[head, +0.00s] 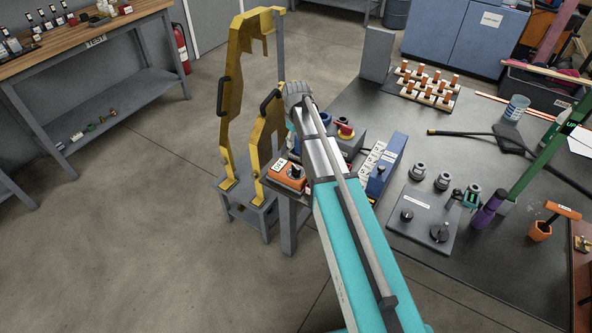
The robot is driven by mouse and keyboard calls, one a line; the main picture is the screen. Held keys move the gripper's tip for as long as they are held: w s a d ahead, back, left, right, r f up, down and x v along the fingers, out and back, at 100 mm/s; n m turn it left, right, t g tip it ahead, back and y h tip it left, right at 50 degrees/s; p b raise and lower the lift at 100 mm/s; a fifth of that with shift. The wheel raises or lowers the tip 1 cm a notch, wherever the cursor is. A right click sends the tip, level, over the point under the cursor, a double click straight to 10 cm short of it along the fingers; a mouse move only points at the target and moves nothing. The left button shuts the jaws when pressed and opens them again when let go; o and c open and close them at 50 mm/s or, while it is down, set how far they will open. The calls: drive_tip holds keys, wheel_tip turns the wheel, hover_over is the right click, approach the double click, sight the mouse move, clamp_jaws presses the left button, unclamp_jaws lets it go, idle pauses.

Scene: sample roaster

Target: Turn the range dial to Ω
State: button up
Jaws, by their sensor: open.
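An orange box-shaped device (285,179) sits at the left edge of the dark table in the head view. A black knob (295,171) shows on its top, with a small white label (281,162) beside it. This looks like the meter with the range dial; its markings and the knob's pointing direction are too small to read. My arm crosses the middle of the view and covers the area just right of the orange device.
Yellow upright brackets (237,95) stand on a grey stand left of the table. A blue box (380,172) and a grey knob panel (423,222) lie right of my arm. The left floor is clear.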

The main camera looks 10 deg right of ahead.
sight(296, 167)
idle(0.4)
wheel_tip(296, 167, down, 14)
drive_tip(key=b, duration=1.3)
drive_tip(key=shift+r+b, duration=0.1)
drive_tip(key=shift+b, duration=0.25)
clamp_jaws()
idle(0.4)
